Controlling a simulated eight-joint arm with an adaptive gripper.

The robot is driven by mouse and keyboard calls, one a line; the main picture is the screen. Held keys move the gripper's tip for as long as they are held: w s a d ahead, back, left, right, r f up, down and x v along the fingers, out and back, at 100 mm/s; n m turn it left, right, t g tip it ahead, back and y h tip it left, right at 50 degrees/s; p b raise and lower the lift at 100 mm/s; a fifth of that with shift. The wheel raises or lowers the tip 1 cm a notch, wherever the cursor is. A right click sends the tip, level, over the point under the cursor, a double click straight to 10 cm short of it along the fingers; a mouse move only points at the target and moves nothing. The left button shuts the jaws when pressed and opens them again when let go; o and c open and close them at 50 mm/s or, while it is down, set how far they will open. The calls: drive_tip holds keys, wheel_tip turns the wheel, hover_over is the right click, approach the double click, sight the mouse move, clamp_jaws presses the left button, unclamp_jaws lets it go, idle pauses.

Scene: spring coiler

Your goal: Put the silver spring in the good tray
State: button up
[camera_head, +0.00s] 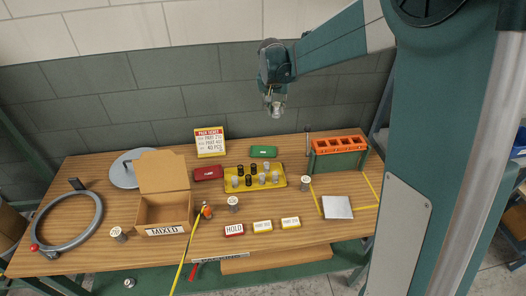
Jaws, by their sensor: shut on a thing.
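My gripper (274,108) is high above the back of the table, pointing down. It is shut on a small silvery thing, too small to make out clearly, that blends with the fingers. A yellow tray (229,188) on the table holds several small dark and silver upright cylinders, which look like springs. A green tray or box (263,152) lies behind it and a red one (208,173) to its left. I cannot read which tray is marked good.
An open cardboard box marked MIXED (166,230) stands left of centre. An orange-topped green rack (339,153) stands back right, and a sign (209,142) at the back. Metal cans (233,204) and small label blocks (234,230) lie in front. A grey ring (72,222) is far left.

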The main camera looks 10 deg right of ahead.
drive_tip(key=w+a+n, duration=0.1)
drive_tip(key=w+a, duration=0.1)
drive_tip(key=a, duration=0.3)
wheel_tip(320, 180, down, 11)
drive_tip(key=shift+s+a+f, duration=0.15)
drive_tip(key=shift+s, duration=0.1)
approach(264, 149)
drive_tip(key=shift+w+d+f, duration=0.15)
drive_tip(key=shift+w+d, duration=0.2)
drive_tip(key=shift+w, duration=0.4)
drive_tip(key=shift+f, duration=1.85)
drive_tip(key=shift+f+b, duration=0.2)
drive_tip(key=shift+b, duration=0.2)
drive_tip(key=o, duration=0.9)
